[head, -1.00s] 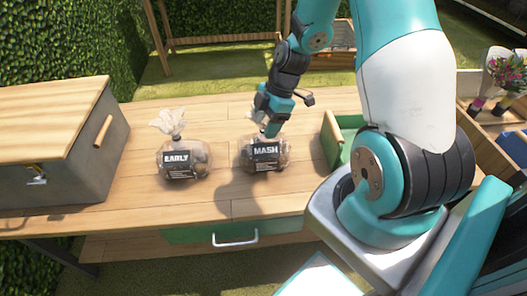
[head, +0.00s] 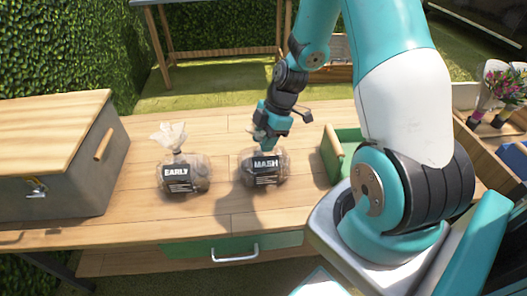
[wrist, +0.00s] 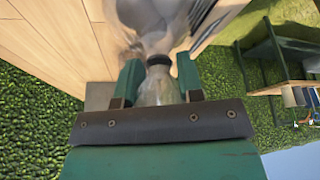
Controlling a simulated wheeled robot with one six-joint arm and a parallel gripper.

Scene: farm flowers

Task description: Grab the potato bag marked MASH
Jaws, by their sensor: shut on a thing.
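The potato bag marked MASH (head: 264,170) is a clear bag with a black label, upright on the wooden table in the head view. My gripper (head: 266,138) is at its top, pointing down. In the wrist view my gripper (wrist: 157,82) has its two green fingers on either side of the bag's gathered neck (wrist: 158,60), shut on it. The bag's body is blurred beyond the fingers. A similar bag marked EARLY (head: 183,175) stands to the left, apart from my gripper.
A grey box with a wooden lid (head: 60,150) stands at the table's left. A green crate (head: 338,155) is just right of the MASH bag. Flowers (head: 505,85) stand at the far right. The wooden table (head: 130,215) is clear in front of the bags.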

